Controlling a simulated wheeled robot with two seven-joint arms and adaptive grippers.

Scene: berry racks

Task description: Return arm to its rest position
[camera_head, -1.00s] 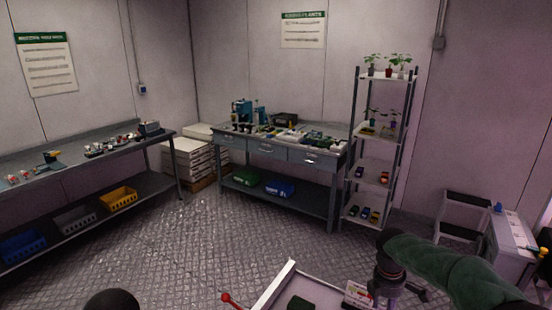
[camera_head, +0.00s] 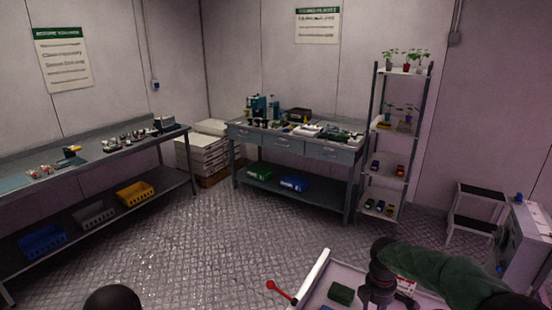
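My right arm, in a green sleeve, comes in from the lower right of the head view. It ends in a dark wrist and gripper (camera_head: 378,286) over a white-edged tray (camera_head: 314,274) at the bottom. The fingers point down and away from me, so I cannot tell whether they are open or shut or hold anything. A dark green block (camera_head: 341,294) lies in the tray left of the gripper. A small red and white card (camera_head: 405,286) shows just right of it. My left gripper is not in view; only a dark rounded shape shows at the bottom left.
A red-knobbed lever (camera_head: 279,289) stands by the tray's left edge. Beyond open metal floor are a left bench (camera_head: 95,154), a back workbench (camera_head: 292,145) and a plant rack (camera_head: 398,140). A step stool (camera_head: 474,212) and a white cabinet (camera_head: 524,245) stand at right.

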